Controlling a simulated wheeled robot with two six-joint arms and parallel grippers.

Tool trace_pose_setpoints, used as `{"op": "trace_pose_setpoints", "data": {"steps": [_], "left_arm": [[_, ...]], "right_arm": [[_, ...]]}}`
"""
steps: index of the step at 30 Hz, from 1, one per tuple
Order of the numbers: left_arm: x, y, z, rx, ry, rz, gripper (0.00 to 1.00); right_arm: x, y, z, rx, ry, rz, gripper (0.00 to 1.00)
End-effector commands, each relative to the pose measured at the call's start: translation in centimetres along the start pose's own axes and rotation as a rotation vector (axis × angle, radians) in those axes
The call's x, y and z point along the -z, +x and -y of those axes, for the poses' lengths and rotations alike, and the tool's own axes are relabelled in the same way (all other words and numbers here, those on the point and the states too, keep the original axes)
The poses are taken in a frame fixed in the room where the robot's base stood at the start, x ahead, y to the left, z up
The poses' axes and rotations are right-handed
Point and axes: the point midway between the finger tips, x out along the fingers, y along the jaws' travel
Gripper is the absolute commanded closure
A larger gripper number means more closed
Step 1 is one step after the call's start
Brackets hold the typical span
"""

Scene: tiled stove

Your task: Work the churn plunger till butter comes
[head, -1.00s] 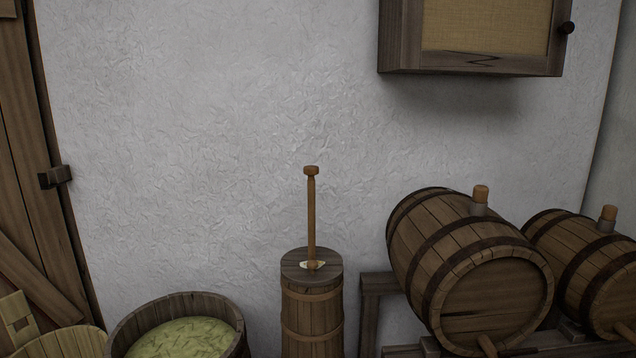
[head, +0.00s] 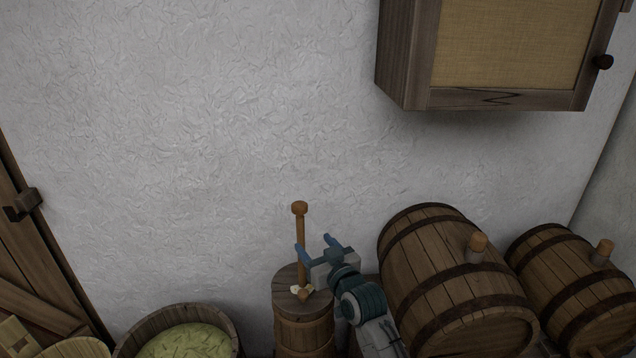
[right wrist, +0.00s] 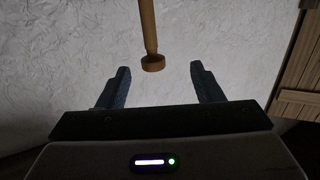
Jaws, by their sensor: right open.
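The butter churn (head: 303,333) is a tall wooden staved tub with a round lid (head: 287,277) at the bottom middle of the head view. Its plunger (head: 300,225) stands upright through the lid, a wooden staff with a knob on top. Pale creamy stuff (head: 295,289) lies around the staff's foot. My right gripper (head: 317,247) is open beside the staff, below the knob; one blue finger overlaps the staff in the picture. In the right wrist view the knob (right wrist: 153,63) appears between the open fingers (right wrist: 163,84); I cannot tell how deep. My left gripper is not in view.
Two barrels (head: 455,275) (head: 570,285) lie on a stand close to the right of my gripper. A wooden tub with greenish contents (head: 185,340) stands left of the churn. A cabinet (head: 395,50) hangs on the wall above right. A door (head: 35,280) is at left.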

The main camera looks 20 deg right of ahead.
Motion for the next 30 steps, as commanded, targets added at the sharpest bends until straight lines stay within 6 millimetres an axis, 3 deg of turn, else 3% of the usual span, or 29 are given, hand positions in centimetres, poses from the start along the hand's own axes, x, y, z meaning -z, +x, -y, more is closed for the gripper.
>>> {"op": "trace_pose_setpoints", "data": {"steps": [1,5,11,22,30], "left_arm": [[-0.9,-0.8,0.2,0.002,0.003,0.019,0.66],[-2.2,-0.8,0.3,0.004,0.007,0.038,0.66],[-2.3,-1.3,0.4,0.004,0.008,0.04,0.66],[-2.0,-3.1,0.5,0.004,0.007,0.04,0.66],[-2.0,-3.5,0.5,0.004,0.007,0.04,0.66]], "right_arm": [[2.0,0.6,-0.1,-0.001,-0.002,-0.017,0.4],[3.3,1.4,-0.2,-0.002,-0.006,-0.037,0.4],[3.6,3.4,-0.2,-0.002,-0.005,-0.04,0.4],[3.8,9.9,-0.2,-0.002,-0.005,-0.039,0.4],[3.6,12.1,-0.2,-0.002,-0.006,-0.039,0.4]]}}
